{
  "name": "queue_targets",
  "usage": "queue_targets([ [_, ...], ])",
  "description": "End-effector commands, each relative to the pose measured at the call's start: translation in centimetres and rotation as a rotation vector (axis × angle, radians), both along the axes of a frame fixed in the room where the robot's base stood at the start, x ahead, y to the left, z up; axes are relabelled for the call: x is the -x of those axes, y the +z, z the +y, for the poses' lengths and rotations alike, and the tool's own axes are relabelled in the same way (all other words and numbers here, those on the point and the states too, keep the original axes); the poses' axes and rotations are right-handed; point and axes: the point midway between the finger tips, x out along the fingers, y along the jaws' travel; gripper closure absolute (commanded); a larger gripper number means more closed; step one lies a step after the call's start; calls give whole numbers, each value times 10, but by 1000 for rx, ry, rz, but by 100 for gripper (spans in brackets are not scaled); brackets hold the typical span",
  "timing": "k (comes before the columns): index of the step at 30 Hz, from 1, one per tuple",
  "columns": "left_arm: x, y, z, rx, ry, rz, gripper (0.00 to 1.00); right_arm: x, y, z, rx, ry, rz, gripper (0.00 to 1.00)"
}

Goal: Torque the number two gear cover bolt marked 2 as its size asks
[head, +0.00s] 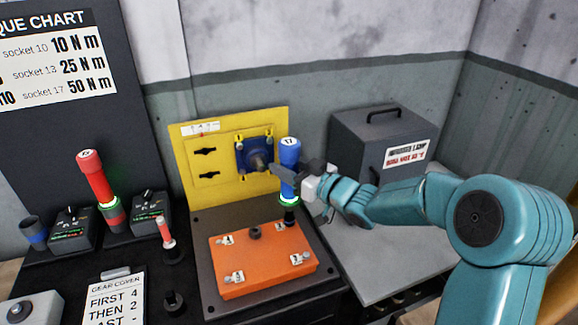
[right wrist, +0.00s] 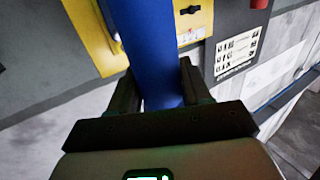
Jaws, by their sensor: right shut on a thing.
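My right gripper (head: 293,184) is shut on a blue torque tool (head: 289,153) marked 17, held nearly upright with a green lit ring low on it. In the right wrist view the blue handle (right wrist: 150,50) sits between the two fingers (right wrist: 158,90). The tool's dark lower end (head: 290,216) is at the far right corner of the orange gear cover (head: 262,270); I cannot tell whether it touches the bolt there. Small white number labels mark the cover's corners, too small to read surely. My left gripper is not in view.
A red tool (head: 92,178) with a lit green ring stands at the left, near a small red-and-white tool (head: 164,231). A torque chart (head: 55,62) and an order card (head: 113,302) are readable in part. A yellow panel (head: 210,150) stands behind; a grey box (head: 375,135) is right.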

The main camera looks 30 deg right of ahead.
Motion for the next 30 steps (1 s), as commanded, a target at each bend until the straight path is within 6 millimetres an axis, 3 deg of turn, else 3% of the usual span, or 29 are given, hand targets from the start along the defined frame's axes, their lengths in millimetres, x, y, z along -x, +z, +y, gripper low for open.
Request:
queue_targets([
  [1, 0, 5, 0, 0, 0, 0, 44, 0, 10, 0, 2, 0, -10, 91],
  [16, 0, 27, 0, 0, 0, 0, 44, 0, 42, -1, 1, 0, -16, 91],
  [30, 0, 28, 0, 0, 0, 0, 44, 0, 44, -1, 1, 0, -16, 91],
])
